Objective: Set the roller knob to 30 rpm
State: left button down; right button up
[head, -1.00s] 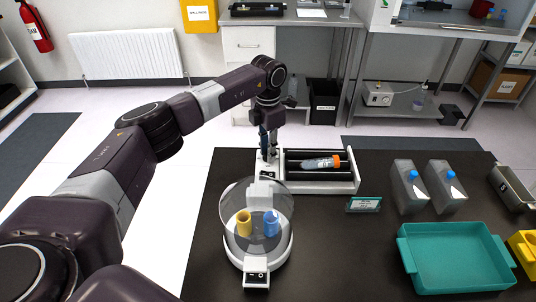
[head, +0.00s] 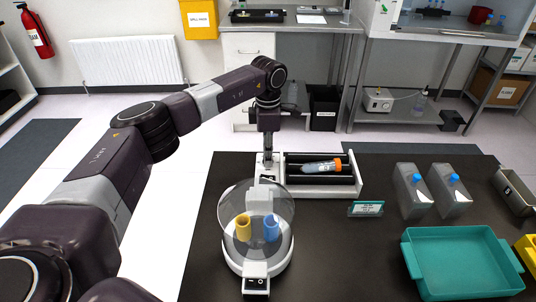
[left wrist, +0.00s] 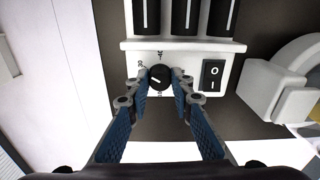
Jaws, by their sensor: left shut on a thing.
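The roller device (head: 357,188) stands at the back of the dark bench, with an orange-capped tube (head: 322,167) on its black rollers. My left gripper (head: 268,160) points down at the device's left end. In the left wrist view, the black round roller knob (left wrist: 159,77) sits on the white panel between the fingertips of my left gripper (left wrist: 160,78), which are shut on its sides. A small light mark shows on the knob. The scale around it is small and partly covered by the fingers, so I cannot read the setting. My right gripper is not in view.
A black rocker switch (left wrist: 212,75) is close beside the right finger. A round centrifuge-like device (head: 279,262) with a clear lid stands in front of the rollers. A small sign (head: 366,209), two bottles and a teal tray (head: 412,262) are to the right.

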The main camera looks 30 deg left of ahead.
pick_arm(q)
jog(key=c, duration=2)
grip_release()
jog(key=shift+o, duration=0.2)
jog(key=shift+r, duration=0.15)
notch_tip(320, 180, up, 12)
